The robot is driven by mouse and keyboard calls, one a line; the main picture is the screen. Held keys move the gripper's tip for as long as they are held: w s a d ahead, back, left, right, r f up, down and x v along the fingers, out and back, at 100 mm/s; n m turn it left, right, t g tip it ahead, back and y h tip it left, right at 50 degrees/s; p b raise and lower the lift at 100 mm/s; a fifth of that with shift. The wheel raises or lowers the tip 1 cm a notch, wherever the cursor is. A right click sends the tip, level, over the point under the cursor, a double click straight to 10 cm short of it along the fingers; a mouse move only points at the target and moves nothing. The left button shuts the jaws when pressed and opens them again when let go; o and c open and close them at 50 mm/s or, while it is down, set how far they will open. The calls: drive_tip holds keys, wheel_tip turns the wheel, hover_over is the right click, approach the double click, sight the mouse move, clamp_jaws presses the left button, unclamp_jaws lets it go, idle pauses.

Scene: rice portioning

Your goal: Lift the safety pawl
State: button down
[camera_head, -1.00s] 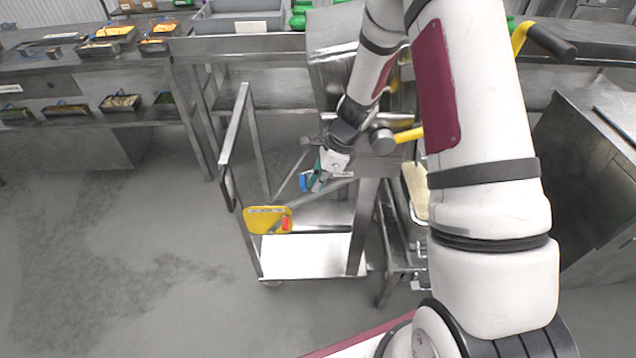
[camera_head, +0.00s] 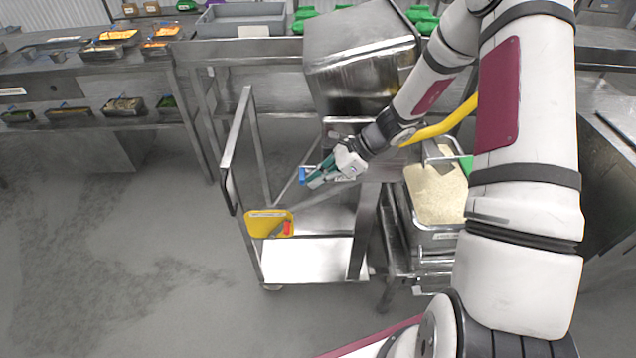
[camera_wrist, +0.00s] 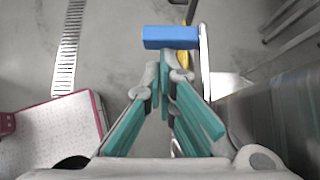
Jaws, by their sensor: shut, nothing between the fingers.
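A small blue block (camera_head: 303,175), which looks like the grip of the safety pawl, sits on the steel frame of the tilting vessel's stand. My gripper (camera_head: 313,182), with teal fingers, is just right of the blue block and points left and down. In the wrist view the blue block (camera_wrist: 171,37) lies straight ahead of the fingertips (camera_wrist: 165,75). The fingers are shut with nothing held. I cannot tell whether the tips touch the block. The rest of the pawl is hidden or too small to make out.
A yellow plate (camera_head: 262,223) with a red piece (camera_head: 287,228) is below left on the frame. A large steel vessel (camera_head: 360,55) and a yellow lever (camera_head: 440,128) are behind my arm. A rice pan (camera_head: 436,195) stands at right. The floor at left is clear.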

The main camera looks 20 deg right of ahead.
drive_tip(key=shift+r, duration=0.8)
drive_tip(key=shift+d+r, duration=0.1)
drive_tip(key=shift+d, duration=0.1)
drive_tip(key=v, duration=0.7)
drive_tip(key=shift+s+d+r, duration=0.2)
drive_tip(key=shift+r, duration=0.1)
idle(0.5)
